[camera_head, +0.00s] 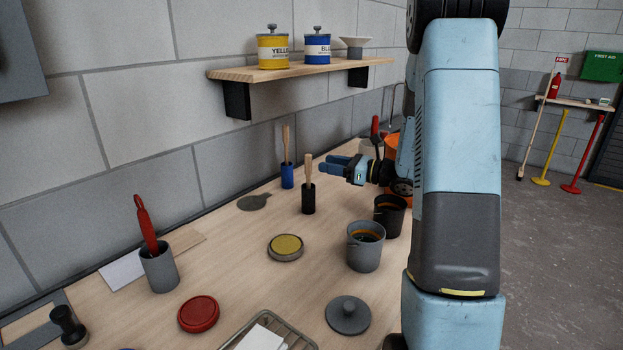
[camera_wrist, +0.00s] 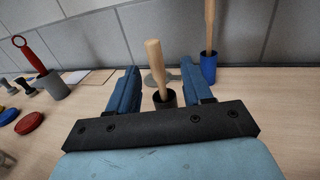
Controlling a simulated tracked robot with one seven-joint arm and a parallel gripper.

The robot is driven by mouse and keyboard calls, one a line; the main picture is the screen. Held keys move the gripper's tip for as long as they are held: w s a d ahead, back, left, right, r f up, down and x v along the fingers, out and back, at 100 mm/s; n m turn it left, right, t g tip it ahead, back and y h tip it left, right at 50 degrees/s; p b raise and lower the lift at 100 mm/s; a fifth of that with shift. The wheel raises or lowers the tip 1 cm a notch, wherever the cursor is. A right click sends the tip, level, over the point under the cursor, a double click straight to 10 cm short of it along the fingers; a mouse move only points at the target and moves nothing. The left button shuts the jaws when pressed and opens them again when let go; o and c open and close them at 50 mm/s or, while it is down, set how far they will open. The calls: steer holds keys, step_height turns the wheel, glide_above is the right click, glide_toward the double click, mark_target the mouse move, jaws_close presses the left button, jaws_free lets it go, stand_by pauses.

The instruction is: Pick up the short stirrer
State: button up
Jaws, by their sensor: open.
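The shorter wooden stirrer (camera_head: 308,168) stands upright in a small black holder (camera_head: 308,201) on the bench. A longer wooden stirrer (camera_head: 286,144) stands in a blue holder (camera_head: 287,178) behind it. My gripper (camera_head: 328,165) is open and level, just right of the shorter stirrer. In the wrist view the shorter stirrer (camera_wrist: 154,65) rises ahead, in line with the gap between my fingers (camera_wrist: 162,80); its holder (camera_wrist: 165,99) is partly hidden by my gripper. The longer stirrer (camera_wrist: 210,25) is to the right there. Nothing is held.
A grey cup (camera_head: 160,270) with a red-handled tool (camera_head: 147,224) stands at left. A shelf (camera_head: 300,70) with paint tins hangs above. Bare bench surrounds the holders.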

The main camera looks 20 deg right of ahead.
mark_target(308, 174)
steer(key=shift+s+a+x, duration=0.1)
steer(key=shift+s+x, duration=0.05)
steer(key=shift+x, duration=1.65)
steer(key=shift+s+a+x, duration=0.1)
steer(key=shift+x, duration=1.7)
steer(key=shift+f, duration=0.15)
jaws_close()
